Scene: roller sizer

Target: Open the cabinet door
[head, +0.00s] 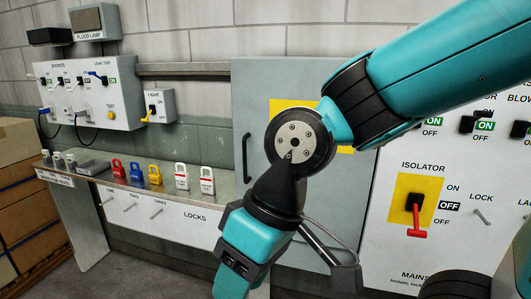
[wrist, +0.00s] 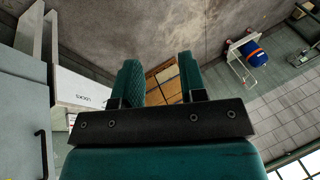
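The cabinet door (head: 345,205) is a flat grey-green panel in the middle of the head view, and it looks shut. Its black bar handle (head: 246,158) is upright near the door's left edge. My arm hides much of the door and part of a yellow label (head: 283,106). My gripper (wrist: 160,82) shows two teal fingers apart with nothing between them in the wrist view. In the head view it hangs low, below and apart from the handle, fingers pointing down. The handle also shows at the lower left of the wrist view (wrist: 42,152), left of the fingers.
A shelf (head: 225,187) with several coloured padlocks (head: 154,174) stands left of the door. The isolator panel (head: 385,235), with a red-handled switch (head: 416,215), is to the right. Cardboard boxes (head: 20,195) are at far left. Bare floor (head: 120,275) lies below the shelf.

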